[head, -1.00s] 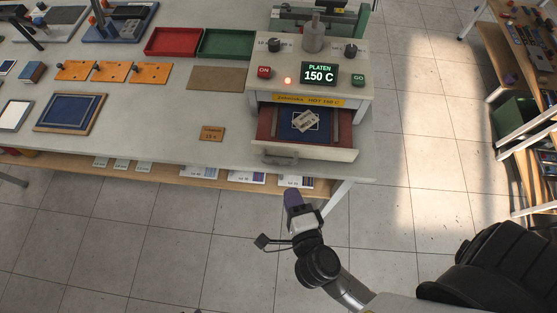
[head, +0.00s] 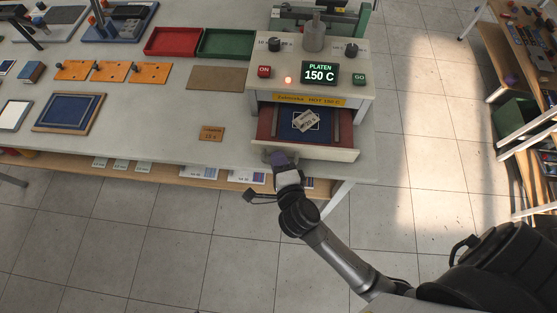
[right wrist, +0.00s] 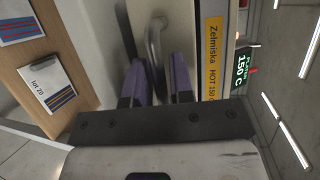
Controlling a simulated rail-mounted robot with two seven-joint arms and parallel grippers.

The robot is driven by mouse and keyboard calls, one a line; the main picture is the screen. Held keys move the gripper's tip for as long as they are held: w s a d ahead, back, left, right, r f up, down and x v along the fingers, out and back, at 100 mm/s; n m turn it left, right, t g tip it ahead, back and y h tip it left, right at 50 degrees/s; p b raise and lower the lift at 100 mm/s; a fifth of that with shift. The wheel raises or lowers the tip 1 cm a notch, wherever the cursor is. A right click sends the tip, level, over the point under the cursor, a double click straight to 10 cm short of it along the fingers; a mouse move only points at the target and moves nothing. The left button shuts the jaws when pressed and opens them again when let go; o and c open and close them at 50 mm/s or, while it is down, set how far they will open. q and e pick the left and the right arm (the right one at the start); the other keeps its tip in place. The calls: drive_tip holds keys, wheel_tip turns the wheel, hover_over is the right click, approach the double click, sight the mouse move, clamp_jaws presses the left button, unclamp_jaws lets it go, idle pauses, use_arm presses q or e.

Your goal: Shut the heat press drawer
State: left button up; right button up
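The heat press (head: 312,82) stands at the table's right end, its display reading PLATEN 150 C. Its drawer (head: 330,154) is pulled out toward me, with a blue pad (head: 290,133) and a small pale printed piece (head: 307,121) inside. My right gripper (head: 279,160) is at the left part of the drawer front and largely covers the handle. In the right wrist view the metal handle (right wrist: 156,42) shows between and beyond the two purple fingertips (right wrist: 159,75). The fingers are apart with a gap between them. My left gripper is out of view.
A small brown labelled plate (head: 211,133) and a brown mat (head: 215,78) lie left of the press. Red (head: 172,41) and green (head: 226,43) trays stand behind. A lower shelf (head: 150,178) with cards runs under the table. Open floor lies in front.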

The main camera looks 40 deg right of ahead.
clamp_jaws()
idle(0.3)
